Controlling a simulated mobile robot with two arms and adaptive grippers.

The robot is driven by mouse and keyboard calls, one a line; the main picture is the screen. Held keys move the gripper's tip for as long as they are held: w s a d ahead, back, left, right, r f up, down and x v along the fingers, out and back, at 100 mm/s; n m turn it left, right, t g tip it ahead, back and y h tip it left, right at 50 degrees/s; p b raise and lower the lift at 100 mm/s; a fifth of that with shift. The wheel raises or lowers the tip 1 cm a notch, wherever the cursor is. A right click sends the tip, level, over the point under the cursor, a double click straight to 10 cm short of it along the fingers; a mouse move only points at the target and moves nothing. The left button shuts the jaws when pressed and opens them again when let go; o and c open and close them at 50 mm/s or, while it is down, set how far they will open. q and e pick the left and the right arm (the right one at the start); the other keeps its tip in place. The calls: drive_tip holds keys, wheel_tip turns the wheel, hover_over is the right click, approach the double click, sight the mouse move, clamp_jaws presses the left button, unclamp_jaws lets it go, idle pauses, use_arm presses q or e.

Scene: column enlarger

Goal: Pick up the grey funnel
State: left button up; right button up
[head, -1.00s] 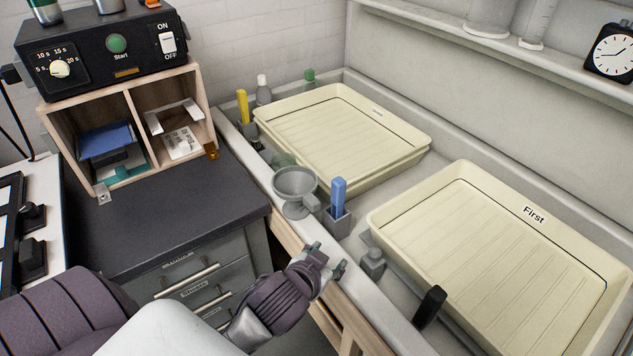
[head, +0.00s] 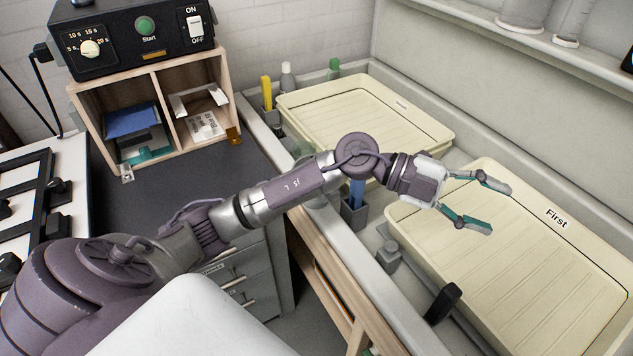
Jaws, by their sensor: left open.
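The grey funnel is almost wholly hidden behind my left forearm at the sink's near ledge. Only a small grey part (head: 318,202), which seems to be the funnel, shows just below the arm. My left gripper (head: 499,210) is open and empty, its two fingers spread and pointing right. It is over the near tray marked "First", well to the right of the funnel's place. I cannot tell its height above the tray. My right gripper is out of view.
The "First" tray (head: 590,262) and a second cream tray (head: 425,122) lie in the sink. A blue-handled item (head: 357,194) stands in a grey holder beside the arm. A black timer box (head: 140,38) sits on a wooden cubby (head: 151,80) at left.

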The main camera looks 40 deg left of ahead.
use_arm(q)
drive_tip(key=w+a+f+n+g+y, duration=0.1)
drive_tip(key=w+a+f+y, duration=0.1)
drive_tip(key=a+f+y, duration=0.45)
drive_tip(key=w+a+f+g+y, duration=0.15)
drive_tip(key=a+y, duration=0.25)
drive_tip(key=a, duration=0.5)
drive_tip(key=a+r+n+y, duration=0.3)
drive_tip(key=a+n+y, duration=0.25)
drive_tip(key=a, duration=0.95)
drive_tip(key=shift+m+g+y, duration=0.35)
drive_tip(key=shift+m+y, duration=0.05)
drive_tip(key=shift+m, duration=0.05)
drive_tip(key=f, duration=0.2)
drive_tip(key=f+p, duration=0.1)
drive_tip(key=f, duration=0.2)
drive_tip(key=f+p, duration=0.1)
drive_tip(key=f, duration=0.1)
drive_tip(key=shift+s+d+f, duration=0.25)
drive_tip(key=shift+s, duration=0.05)
drive_tip(key=f+p, duration=0.1)
drive_tip(key=f, duration=0.1)
drive_tip(key=f+p, duration=0.2)
drive_tip(key=f, duration=0.1)
drive_tip(key=shift+s+a, duration=0.2)
drive_tip(key=shift+f, duration=0.2)
clamp_jaws()
